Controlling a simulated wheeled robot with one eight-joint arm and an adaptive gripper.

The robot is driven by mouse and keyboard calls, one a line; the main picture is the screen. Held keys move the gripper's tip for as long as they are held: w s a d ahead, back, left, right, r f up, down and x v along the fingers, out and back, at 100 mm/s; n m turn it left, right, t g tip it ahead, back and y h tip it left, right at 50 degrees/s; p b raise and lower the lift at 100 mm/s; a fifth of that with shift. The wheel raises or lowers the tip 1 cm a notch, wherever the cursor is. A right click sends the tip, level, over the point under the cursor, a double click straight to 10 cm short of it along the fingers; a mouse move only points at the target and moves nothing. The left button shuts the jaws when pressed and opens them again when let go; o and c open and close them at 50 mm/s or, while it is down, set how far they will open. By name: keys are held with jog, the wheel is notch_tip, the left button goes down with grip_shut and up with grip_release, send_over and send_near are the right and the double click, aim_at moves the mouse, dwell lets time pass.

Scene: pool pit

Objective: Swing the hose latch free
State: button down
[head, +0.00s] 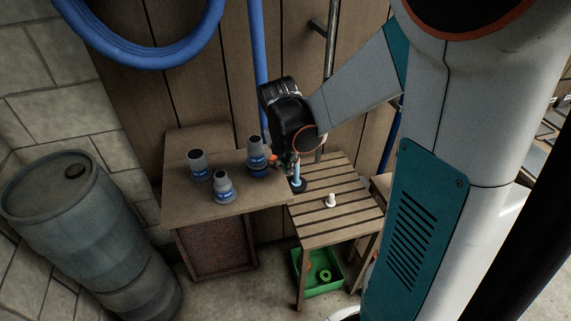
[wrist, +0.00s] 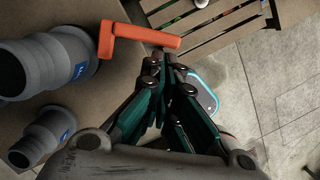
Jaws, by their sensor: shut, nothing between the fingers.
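An orange L-shaped lever (wrist: 143,35), which looks like the hose latch, lies just beyond my fingertips in the wrist view. Its long arm points right and its short arm points down-left. My gripper (wrist: 168,62) is shut and empty, its tips close to the lever's long arm; I cannot tell whether they touch it. In the head view my gripper (head: 292,165) hangs over the corner between the wooden cabinet and the slatted table. There the lever is mostly hidden behind my wrist.
A white fitting (head: 330,200) stands on the slatted table (head: 340,228). A green crate (head: 307,276) is below. A blue hose (head: 140,50) hangs on the wall.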

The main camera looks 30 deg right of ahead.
jog(key=shift+w+d, duration=0.2)
jog(key=shift+d, duration=0.3)
jog(key=shift+w+d, duration=0.15)
jog(key=shift+d, duration=0.3)
